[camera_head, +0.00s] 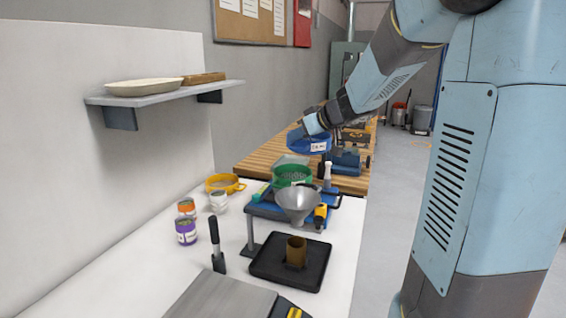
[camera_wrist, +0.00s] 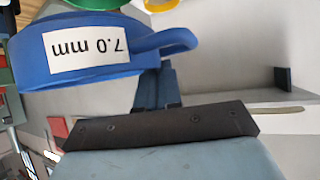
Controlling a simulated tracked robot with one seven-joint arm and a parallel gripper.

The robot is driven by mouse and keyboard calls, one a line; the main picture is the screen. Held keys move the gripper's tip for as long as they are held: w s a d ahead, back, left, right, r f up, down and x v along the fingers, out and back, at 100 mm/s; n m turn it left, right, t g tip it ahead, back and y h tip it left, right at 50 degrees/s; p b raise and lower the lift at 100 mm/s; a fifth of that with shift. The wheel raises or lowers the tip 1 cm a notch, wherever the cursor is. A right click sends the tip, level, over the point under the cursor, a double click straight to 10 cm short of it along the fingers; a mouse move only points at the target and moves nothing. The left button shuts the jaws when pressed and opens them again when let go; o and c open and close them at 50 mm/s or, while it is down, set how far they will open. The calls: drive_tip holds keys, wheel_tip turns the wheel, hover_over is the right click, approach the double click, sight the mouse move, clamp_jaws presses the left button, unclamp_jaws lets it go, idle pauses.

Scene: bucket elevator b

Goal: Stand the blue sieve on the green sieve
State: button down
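The blue sieve (camera_head: 308,146) hangs in the air in the head view, above and slightly right of the green sieve, with a clear gap. In the wrist view the blue sieve (camera_wrist: 92,48) fills the upper left, and its white 7.0 mm label reads upside down. My gripper (camera_head: 311,127) is shut on the blue sieve's loop handle; the fingers (camera_wrist: 156,84) partly show below the handle in the wrist view. The green sieve (camera_head: 292,182) sits behind the funnel, at the blue stand on the bench, and grey contents show inside it.
A yellow sieve (camera_head: 225,190), several jars and a spray bottle (camera_head: 327,173) are close by. A black tray (camera_head: 262,272) holds a brown cup (camera_head: 296,250). A wall shelf (camera_head: 150,98) is at left.

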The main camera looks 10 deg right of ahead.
drive_tip(key=w, duration=0.1)
drive_tip(key=w+f, duration=0.1)
drive_tip(key=w+a, duration=0.1)
drive_tip(key=shift+w+f, duration=0.1)
drive_tip(key=shift+f, duration=0.2)
drive_tip(key=shift+w+a+f, duration=0.3)
drive_tip(key=shift+w+f, duration=0.4)
drive_tip(key=shift+f, duration=0.75)
drive_tip(key=shift+w+a+f, duration=0.35)
drive_tip(key=shift+w+f, duration=0.3)
drive_tip(key=shift+f, duration=0.8)
drive_tip(key=shift+w+a+f, duration=0.3)
drive_tip(key=shift+w+f, duration=0.4)
drive_tip(key=shift+f, duration=0.75)
drive_tip(key=shift+f, duration=0.65)
drive_tip(key=c, duration=1.3)
unclamp_jaws()
